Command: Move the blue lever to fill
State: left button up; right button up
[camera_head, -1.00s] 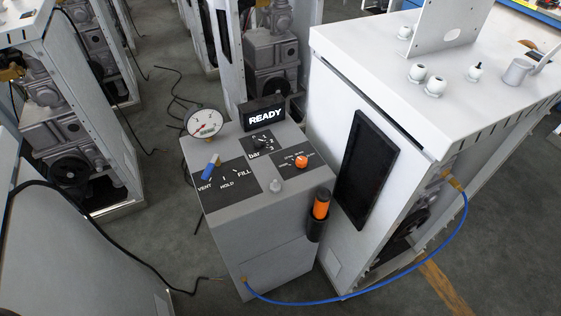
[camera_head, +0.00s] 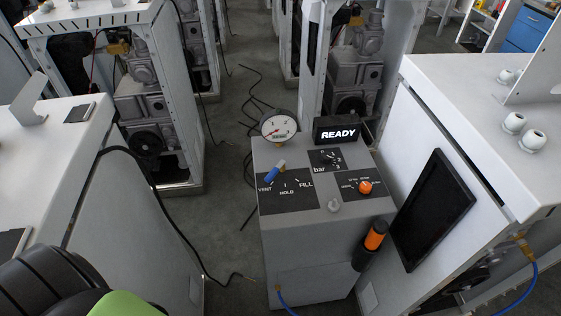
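The blue lever (camera_head: 274,173) sits at the upper left of the grey dispenser's top, above a dark label plate (camera_head: 287,201) marked VENT, HOLD and FILL. Its blue grip slants down-left toward VENT, and its pale end lies up-right. FILL is at the right side of the plate. Neither gripper shows in the head view. A black and green part of what looks like my own arm fills the bottom left corner, well apart from the lever.
Behind the plate are a round gauge (camera_head: 279,127) and a lit READY display (camera_head: 338,130). An orange knob (camera_head: 365,187) and an orange-black handle (camera_head: 370,245) are to the right. White cabinets (camera_head: 440,150) flank the dispenser. A black cable runs along the left cabinet.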

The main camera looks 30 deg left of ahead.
aim_at(280, 166)
jog(key=u, duration=1)
jog(key=k+l+u, duration=0.1)
jog(key=l+u, duration=0.3)
jog(key=k+l+u, duration=0.15)
jog(key=u, duration=0.25)
jog(key=k+l+u, duration=0.15)
jog(key=u, duration=0.25)
